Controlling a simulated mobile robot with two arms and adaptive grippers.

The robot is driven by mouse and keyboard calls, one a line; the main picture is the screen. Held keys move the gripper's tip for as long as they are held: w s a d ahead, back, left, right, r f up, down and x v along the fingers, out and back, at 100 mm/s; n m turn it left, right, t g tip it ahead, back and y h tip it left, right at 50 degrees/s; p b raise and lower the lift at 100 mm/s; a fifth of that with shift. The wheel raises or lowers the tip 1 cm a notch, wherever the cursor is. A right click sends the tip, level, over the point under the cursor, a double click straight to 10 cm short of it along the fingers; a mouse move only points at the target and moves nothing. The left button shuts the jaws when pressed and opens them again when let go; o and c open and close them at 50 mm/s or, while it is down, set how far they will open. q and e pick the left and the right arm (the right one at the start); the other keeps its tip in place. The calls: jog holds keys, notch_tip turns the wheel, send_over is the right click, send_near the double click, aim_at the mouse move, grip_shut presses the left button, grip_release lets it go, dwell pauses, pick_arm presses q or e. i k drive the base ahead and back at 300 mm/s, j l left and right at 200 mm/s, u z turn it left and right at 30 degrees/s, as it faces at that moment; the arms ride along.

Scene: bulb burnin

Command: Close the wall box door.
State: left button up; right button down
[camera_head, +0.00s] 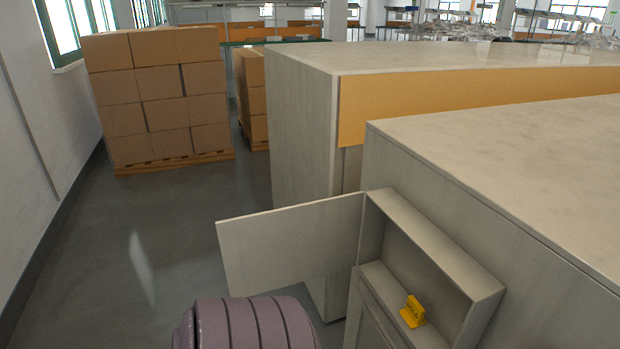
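The wall box (437,243) is a shallow pale box fixed to the end of the near grey cabinet, at lower right of centre. Its door (290,243) stands wide open, swung out to the left from the hinge edge. A small yellow block with dark lettering (412,311) stands inside the box on its lower ledge. Neither gripper is in view. A purple-grey ribbed part, likely one of my arm links, shows at the bottom edge just below the door, and I cannot tell whether it touches the door.
The near cabinet (530,150) fills the right, with a second cabinet (300,130) behind it. Stacked cardboard boxes (155,95) stand on a pallet at the back left. The grey floor (110,250) between the left wall and the door is clear.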

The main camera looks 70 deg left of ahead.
aim_at(262, 252)
jog(key=k+j, duration=0.1)
jog(key=j, duration=0.3)
jog(key=j+z, duration=0.15)
jog(key=j, duration=0.25)
jog(key=k+j, duration=0.15)
jog(key=j, duration=0.25)
jog(key=k+j+z, duration=0.1)
jog(key=j, duration=0.25)
jog(key=k+j+z, duration=0.1)
jog(key=j, duration=0.3)
jog(key=k+j, duration=0.15)
jog(key=j, duration=0.2)
jog(key=k+j, duration=0.1)
jog(key=j, duration=0.25)
jog(key=k+j, duration=0.1)
jog(key=j, duration=0.3)
jog(key=k+j, duration=0.15)
jog(key=j, duration=0.2)
jog(key=i+z, duration=0.05)
